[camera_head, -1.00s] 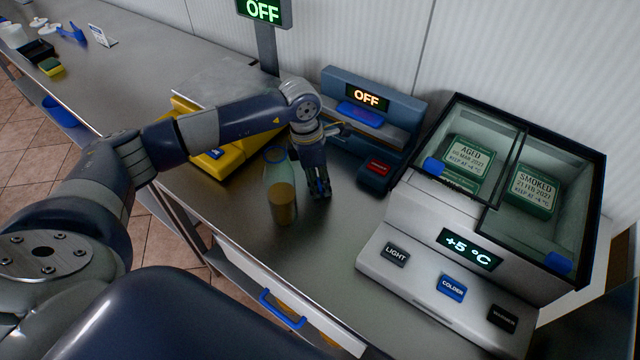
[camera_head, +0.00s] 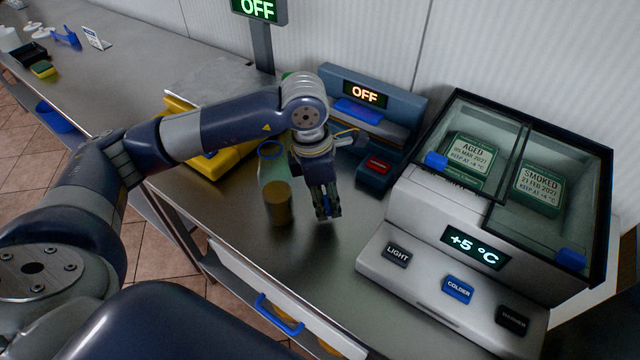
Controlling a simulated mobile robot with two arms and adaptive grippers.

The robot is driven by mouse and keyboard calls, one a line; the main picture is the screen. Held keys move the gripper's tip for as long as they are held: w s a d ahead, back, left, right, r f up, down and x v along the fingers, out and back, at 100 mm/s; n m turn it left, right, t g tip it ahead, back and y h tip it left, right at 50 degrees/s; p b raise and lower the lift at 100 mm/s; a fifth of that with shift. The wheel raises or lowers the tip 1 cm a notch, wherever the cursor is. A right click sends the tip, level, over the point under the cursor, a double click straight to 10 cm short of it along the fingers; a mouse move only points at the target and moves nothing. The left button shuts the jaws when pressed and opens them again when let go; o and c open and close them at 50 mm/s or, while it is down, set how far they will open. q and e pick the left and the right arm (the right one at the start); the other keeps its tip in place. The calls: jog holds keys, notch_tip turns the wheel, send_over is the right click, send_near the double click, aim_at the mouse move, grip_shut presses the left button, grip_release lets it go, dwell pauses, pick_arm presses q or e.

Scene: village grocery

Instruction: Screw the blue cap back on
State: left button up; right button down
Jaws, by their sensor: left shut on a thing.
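A clear bottle (camera_head: 277,203) with a yellowish-brown filling in its lower part stands upright on the steel counter. A blue ring (camera_head: 270,149) shows at its neck, just below my left forearm, and no cap shows on it. My left gripper (camera_head: 327,208) points down just right of the bottle, apart from it. It is shut on a small blue thing, which looks like the blue cap (camera_head: 325,203); the fingers hide most of it. My right gripper is not in view.
A yellow scale (camera_head: 205,165) stands behind my left arm. A blue-grey machine marked OFF (camera_head: 366,95) with a red button is behind the gripper. A glass-topped cooler (camera_head: 455,245) stands to the right. The counter in front of the bottle is clear.

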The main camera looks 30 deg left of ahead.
pick_arm(q)
jog(key=s+d, duration=0.1)
jog(key=s+d+b, duration=0.1)
jog(key=s+d, duration=0.2)
jog(key=s, duration=0.1)
jog(key=shift+s+d+r, duration=0.15)
jog(key=shift+d+r, duration=0.1)
jog(key=shift+r, duration=0.1)
